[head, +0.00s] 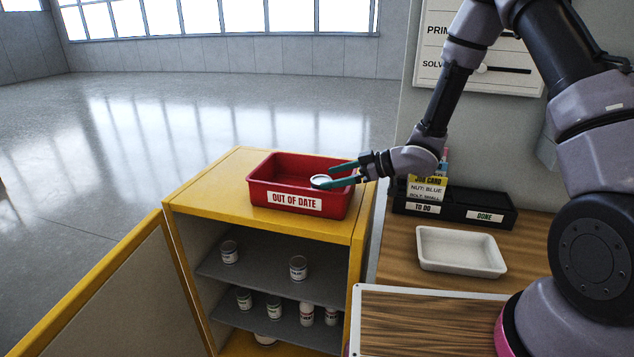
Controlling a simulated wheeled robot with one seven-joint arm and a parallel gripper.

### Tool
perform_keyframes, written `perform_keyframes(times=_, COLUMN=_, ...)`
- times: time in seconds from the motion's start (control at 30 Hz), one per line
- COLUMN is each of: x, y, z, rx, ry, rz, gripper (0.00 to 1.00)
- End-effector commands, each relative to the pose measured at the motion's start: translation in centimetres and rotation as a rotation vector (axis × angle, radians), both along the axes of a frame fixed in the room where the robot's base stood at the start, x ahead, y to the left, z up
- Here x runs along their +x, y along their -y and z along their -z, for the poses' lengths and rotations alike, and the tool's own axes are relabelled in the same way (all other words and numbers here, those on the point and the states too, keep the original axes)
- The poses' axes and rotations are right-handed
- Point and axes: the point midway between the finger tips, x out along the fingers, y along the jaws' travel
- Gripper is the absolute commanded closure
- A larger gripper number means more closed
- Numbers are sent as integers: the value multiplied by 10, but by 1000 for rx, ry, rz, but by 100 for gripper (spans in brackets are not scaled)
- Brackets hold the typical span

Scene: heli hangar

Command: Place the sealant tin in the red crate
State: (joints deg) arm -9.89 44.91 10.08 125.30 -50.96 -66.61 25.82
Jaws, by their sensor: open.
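The red crate (259,189), labelled "OUT OF DATE", stands on top of the yellow cabinet. A small tin (320,181) with a pale round top shows at the right part of the crate, inside its rim in the picture. Its label is hidden, so I cannot tell whether it is the sealant tin. My gripper (332,176) reaches in from the right over the crate's right wall. Its green-tipped fingers are open and apart, close to the tin. I cannot tell whether a finger touches it, or whether the tin rests on the crate floor.
The yellow cabinet (205,190) has its door (110,290) open at the left. Several tins and bottles stand on its grey shelves (265,268). At the right, a wooden bench holds a white tray (460,250) and a black divided tray (463,205). Open floor lies to the left.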

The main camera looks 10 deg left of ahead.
Motion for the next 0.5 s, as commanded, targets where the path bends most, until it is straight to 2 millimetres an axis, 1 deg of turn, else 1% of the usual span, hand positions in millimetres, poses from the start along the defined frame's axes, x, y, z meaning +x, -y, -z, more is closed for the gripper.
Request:
perform_keyframes(times=0.03, x=0, y=11, z=-5, rx=1, ry=2, rz=4, gripper=0)
perform_keyframes(times=0.2, x=-4, y=34, z=-16, rx=2, ry=3, rz=2, gripper=0)
perform_keyframes(times=0.33, x=-6, y=42, z=-19, rx=2, ry=1, rz=0, gripper=0)
perform_keyframes(times=0.5, x=-6, y=45, z=-21, rx=2, ry=2, rz=1, gripper=0)
